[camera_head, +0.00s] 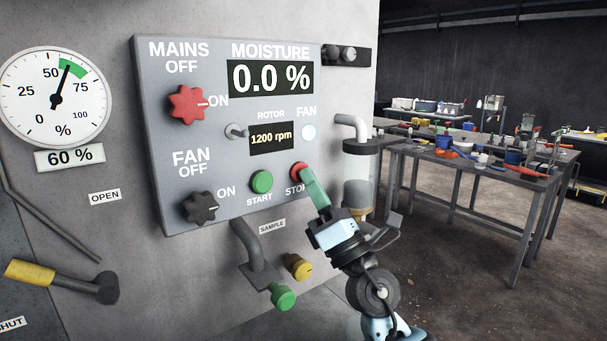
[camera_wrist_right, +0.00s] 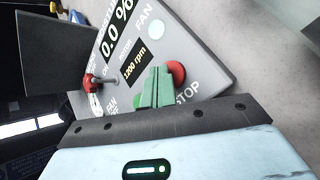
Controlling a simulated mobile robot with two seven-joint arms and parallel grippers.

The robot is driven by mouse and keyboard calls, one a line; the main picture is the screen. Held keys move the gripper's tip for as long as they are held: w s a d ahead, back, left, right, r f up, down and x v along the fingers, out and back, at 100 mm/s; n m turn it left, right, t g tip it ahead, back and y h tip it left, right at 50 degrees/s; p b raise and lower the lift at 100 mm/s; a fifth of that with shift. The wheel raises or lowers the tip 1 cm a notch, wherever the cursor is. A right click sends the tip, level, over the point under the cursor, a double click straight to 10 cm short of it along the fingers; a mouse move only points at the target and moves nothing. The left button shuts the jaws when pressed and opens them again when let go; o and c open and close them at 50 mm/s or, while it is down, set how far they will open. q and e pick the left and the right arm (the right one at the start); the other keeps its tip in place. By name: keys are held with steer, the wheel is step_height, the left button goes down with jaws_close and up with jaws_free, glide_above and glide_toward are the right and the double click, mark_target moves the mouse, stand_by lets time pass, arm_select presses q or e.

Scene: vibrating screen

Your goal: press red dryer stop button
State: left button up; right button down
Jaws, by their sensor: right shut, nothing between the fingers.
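The red stop button (camera_head: 299,170) is at the lower right of the grey control panel (camera_head: 240,130), above the word STOP. The green start button (camera_head: 262,181) is to its left. My right gripper (camera_head: 309,179) is shut and empty, with its green fingertips at the red button's lower edge in the head view. In the right wrist view the shut fingers (camera_wrist_right: 155,88) point at the panel, and the red button (camera_wrist_right: 176,73) shows just beside their tips. I cannot tell whether the tips touch it. My left gripper is not in view.
The panel also has a red mains knob (camera_head: 187,105), a black fan knob (camera_head: 200,208) and a 1200 rpm display (camera_head: 271,136). Below it are a green knob (camera_head: 282,296) and a yellow one (camera_head: 297,266). A glass cylinder (camera_head: 360,175) stands right of the panel.

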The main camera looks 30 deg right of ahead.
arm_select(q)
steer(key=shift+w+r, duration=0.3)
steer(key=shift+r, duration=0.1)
arm_select(e)
steer(key=shift+s, duration=0.8)
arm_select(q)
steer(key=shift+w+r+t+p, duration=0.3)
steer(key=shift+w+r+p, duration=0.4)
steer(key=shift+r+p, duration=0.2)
arm_select(e)
steer(key=s, duration=0.5)
steer(key=shift+d, duration=0.25)
